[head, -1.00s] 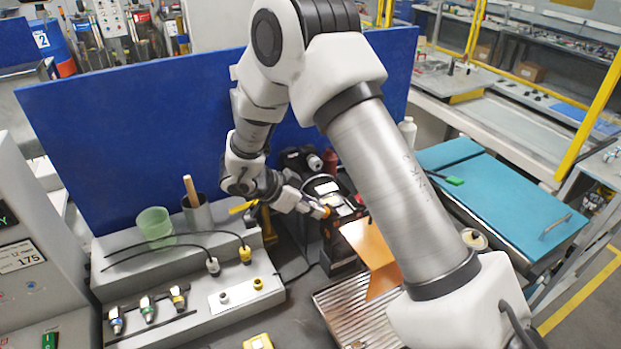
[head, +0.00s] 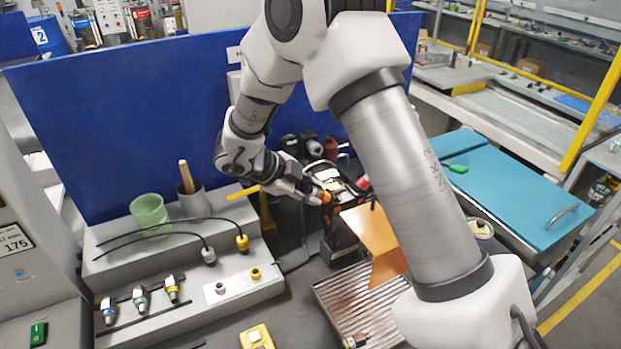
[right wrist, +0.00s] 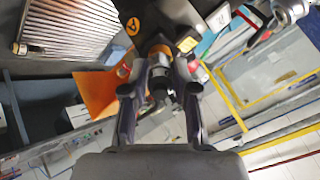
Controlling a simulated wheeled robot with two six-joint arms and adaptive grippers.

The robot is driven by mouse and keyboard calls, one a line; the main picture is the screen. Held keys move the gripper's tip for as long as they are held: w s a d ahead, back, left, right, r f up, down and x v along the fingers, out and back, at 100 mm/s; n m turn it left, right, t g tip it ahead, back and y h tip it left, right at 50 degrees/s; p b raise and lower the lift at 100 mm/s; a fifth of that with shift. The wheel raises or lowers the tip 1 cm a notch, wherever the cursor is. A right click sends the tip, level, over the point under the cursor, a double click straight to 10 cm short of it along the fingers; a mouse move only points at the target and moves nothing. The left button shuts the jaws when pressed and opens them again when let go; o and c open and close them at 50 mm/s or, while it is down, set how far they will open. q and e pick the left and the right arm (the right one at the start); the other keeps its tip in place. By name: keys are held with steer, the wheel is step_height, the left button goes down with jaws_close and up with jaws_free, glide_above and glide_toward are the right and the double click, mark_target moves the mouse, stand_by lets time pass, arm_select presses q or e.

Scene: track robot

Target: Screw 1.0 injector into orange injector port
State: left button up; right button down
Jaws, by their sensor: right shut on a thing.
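My right gripper (head: 318,194) is at the black machine (head: 340,232) behind the orange sheet. In the right wrist view, my right gripper's fingers (right wrist: 160,88) are shut on a dark injector (right wrist: 160,78). An orange ring (right wrist: 159,50) shows straight beyond it, on the black machine. The injector and ring line up closely; I cannot tell if they touch or how far the injector is seated. In the head view the gripper hides most of the injector, and orange (head: 325,197) shows at the fingertips. My left gripper is not in view.
A grey stepped stand (head: 190,318) at left holds several injectors, two cables, a green cup (head: 150,213) and a dark cup (head: 192,197). A tilted orange sheet (head: 372,232) and ribbed metal tray (head: 350,300) are close in front. A blue panel (head: 130,110) stands behind.

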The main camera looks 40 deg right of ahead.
steer(key=m+b, duration=0.2)
steer(key=shift+f+m, duration=0.2)
steer(key=shift+m, duration=0.2)
steer(key=shift+r+m, duration=0.15)
steer(key=shift+m, duration=0.15)
steer(key=shift+m+b, duration=0.5)
steer(key=shift+b, duration=0.05)
steer(key=m+b, duration=0.3)
steer(key=shift+m, duration=0.3)
steer(key=m+b, duration=0.6)
steer(key=shift+f+m+b, duration=0.2)
steer(key=shift+m+b, duration=0.1)
steer(key=shift+r+m+b, duration=0.1)
steer(key=shift+m+b, duration=0.2)
steer(key=shift+m, duration=0.1)
steer(key=shift+r, duration=0.1)
